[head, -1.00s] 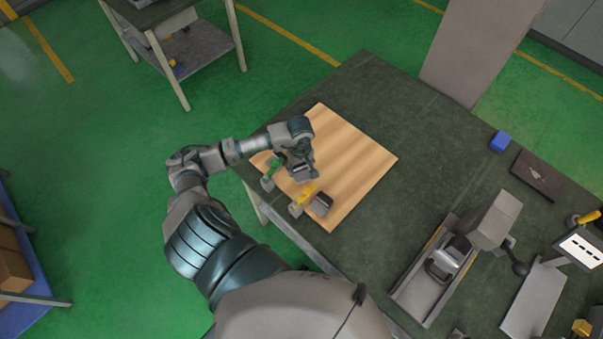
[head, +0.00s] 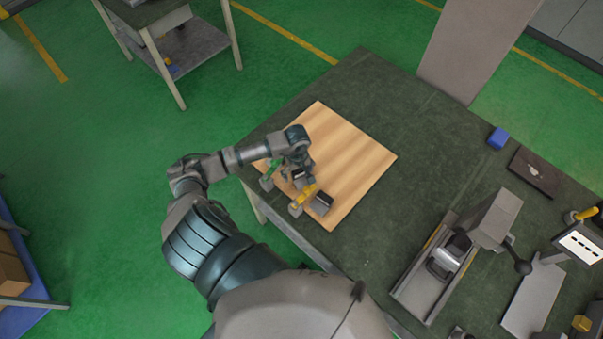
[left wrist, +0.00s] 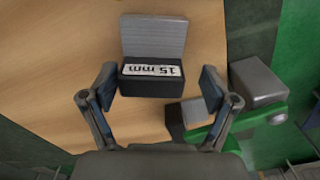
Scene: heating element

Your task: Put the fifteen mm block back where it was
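The fifteen mm block (left wrist: 152,73) is dark with a grey upper part and a white "15 mm" label. In the left wrist view it lies over the wooden board (left wrist: 60,85), between the two spread fingers of my left gripper (left wrist: 158,85). In the head view my left gripper (head: 299,176) is low over the left part of the board (head: 350,155) and largely hides the block. Whether the block rests flat on the board I cannot tell. My right gripper is not in view.
Beside the block are a green-handled piece (head: 269,171) with grey blocks, a yellow-handled piece (head: 304,195) and another dark block (head: 321,203). The board's right part is clear.

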